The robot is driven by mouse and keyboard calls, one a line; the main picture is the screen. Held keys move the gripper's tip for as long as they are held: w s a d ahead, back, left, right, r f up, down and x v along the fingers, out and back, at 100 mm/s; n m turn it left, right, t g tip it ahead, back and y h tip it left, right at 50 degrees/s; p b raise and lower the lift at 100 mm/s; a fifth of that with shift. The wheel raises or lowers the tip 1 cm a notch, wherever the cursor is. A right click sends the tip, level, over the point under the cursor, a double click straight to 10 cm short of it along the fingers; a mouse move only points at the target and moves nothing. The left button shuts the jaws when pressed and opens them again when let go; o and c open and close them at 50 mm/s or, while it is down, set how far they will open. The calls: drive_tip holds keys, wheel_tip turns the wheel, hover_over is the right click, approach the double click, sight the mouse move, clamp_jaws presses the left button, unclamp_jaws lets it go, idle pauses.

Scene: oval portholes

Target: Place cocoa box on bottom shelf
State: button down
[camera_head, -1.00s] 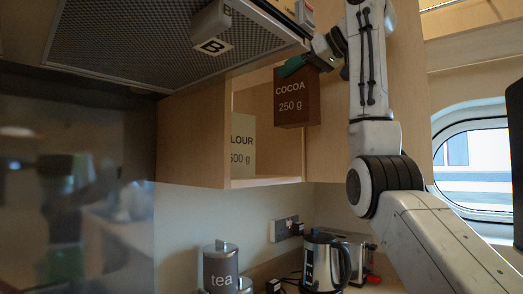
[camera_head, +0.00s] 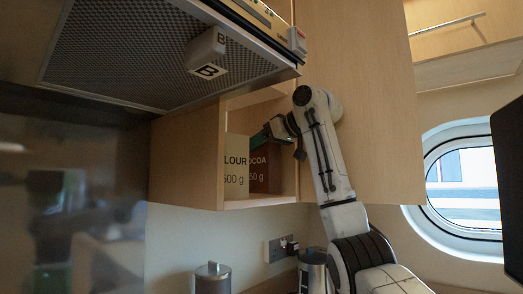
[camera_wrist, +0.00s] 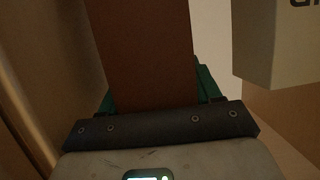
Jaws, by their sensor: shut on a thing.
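The brown cocoa box (camera_head: 261,172) is inside the open wall cupboard, behind and to the right of the flour box, which hides its left part. It also shows in the wrist view (camera_wrist: 145,50) between my green fingers. My gripper (camera_head: 270,133) reaches into the cupboard and is shut on the cocoa box near its top. The cupboard's bottom shelf (camera_head: 262,201) shows a bare front edge below the boxes. I cannot tell whether the cocoa box touches the shelf.
The pale flour box (camera_head: 236,180) stands at the shelf's left front; it also shows in the wrist view (camera_wrist: 275,45), apart from the cocoa box. A range hood (camera_head: 165,50) with a "B" block (camera_head: 207,52) is at upper left. A tea canister (camera_head: 212,279) and kettle (camera_head: 312,268) stand below.

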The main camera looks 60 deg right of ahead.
drive_tip(key=shift+f, duration=0.4)
drive_tip(key=shift+c, duration=1.1)
unclamp_jaws()
drive_tip(key=shift+s, duration=0.1)
drive_tip(key=b+v, duration=0.1)
drive_tip(key=v, duration=1.1)
